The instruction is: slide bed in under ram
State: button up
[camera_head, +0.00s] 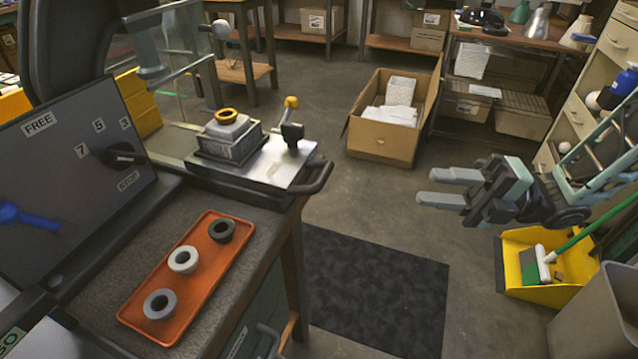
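The bed (258,175) is a flat silver plate with a dark handle (315,180) on its right end. It sticks out from the press to the right, over the bench's far end. A grey block fixture (228,146) with a yellow ring (226,116) on top sits on it. Beside that stands a dark clamp with a yellow knob (291,102). The press's dark upper body (75,45) is at upper left; I cannot make out the ram itself. My gripper (427,187) is open and empty, in the air to the right of the handle and well apart from it.
An orange tray (205,292) with three rings lies on the bench. A control panel (70,175) with a dial stands at left. A cardboard box (382,145) and a yellow dustpan (525,290) are on the floor.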

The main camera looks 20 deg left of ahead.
aim_at(323, 173)
jog(key=p+x, duration=0.1)
jog(key=x, duration=1.6)
jog(key=shift+s, duration=0.1)
grip_shut()
